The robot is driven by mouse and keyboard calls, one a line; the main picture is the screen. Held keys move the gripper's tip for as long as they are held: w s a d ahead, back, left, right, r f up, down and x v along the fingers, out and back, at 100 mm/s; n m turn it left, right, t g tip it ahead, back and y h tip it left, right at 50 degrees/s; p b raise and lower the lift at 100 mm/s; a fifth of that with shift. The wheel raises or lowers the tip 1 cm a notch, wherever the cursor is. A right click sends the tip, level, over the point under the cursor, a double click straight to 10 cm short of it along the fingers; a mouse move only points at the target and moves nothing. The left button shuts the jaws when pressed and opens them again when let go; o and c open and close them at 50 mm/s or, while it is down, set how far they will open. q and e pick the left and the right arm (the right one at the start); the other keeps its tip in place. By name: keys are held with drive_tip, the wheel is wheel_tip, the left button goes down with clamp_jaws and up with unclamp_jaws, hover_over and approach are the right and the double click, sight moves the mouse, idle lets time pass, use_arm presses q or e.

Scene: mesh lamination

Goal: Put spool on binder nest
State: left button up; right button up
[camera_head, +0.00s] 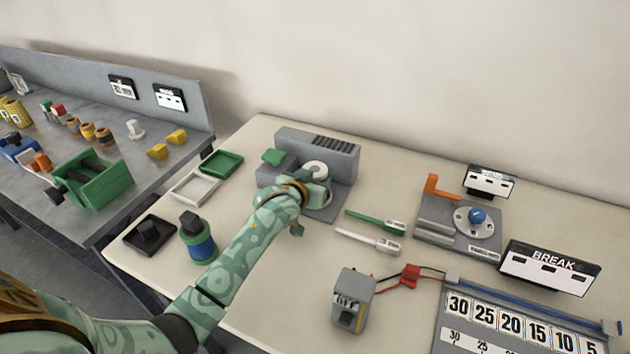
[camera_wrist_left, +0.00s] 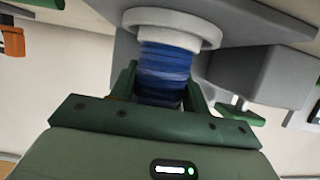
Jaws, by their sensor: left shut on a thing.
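My left gripper (camera_head: 311,188) is at the grey machine (camera_head: 342,158) at the back of the table, which I take for the binder nest. In the left wrist view the gripper (camera_wrist_left: 158,92) is shut on a spool (camera_wrist_left: 166,62) with blue winding and a white flange, its fingers on either side of the winding. The spool's white flange (camera_head: 315,169) shows just beyond the gripper in the head view. The flange is close to the machine's grey body (camera_wrist_left: 262,72); whether they touch is hidden. My right gripper is not in view.
A green tray (camera_head: 238,157) and a white tray (camera_head: 174,189) lie left of the machine. A blue-and-green container (camera_head: 203,248) stands near my left forearm. A grey box (camera_head: 352,300) stands at the front.

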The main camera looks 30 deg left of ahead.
use_arm(q)
drive_tip(key=shift+f, duration=0.15)
drive_tip(key=o, duration=1.1)
drive_tip(key=p+v, duration=0.4)
drive_tip(key=v, duration=0.8)
drive_tip(key=shift+p, duration=0.3)
